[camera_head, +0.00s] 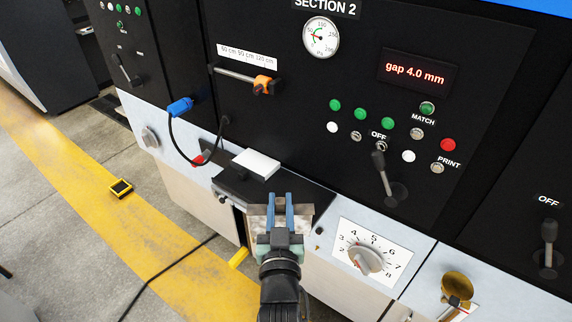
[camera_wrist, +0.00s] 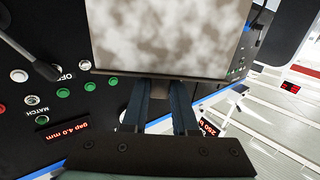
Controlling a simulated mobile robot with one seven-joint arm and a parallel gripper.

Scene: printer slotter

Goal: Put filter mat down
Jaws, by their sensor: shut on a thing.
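The filter mat is a mottled white and grey square panel with a dark frame edge. It fills the top middle of the wrist view (camera_wrist: 170,35). My gripper (camera_wrist: 172,92) is shut on the mat's near edge, with the two blue-grey fingers reaching it. In the head view my gripper (camera_head: 281,212) is at the lower middle, in front of the machine's black shelf. Only brownish parts of the filter mat (camera_head: 257,222) show around the fingers there, the rest hidden by the gripper.
A black shelf (camera_head: 236,184) juts from the machine, with a white block (camera_head: 257,163) on it. A dial panel (camera_head: 368,258) is to the right. A blue plug with a cable (camera_head: 180,107) hangs at left. A small black and yellow box (camera_head: 121,188) lies on the floor.

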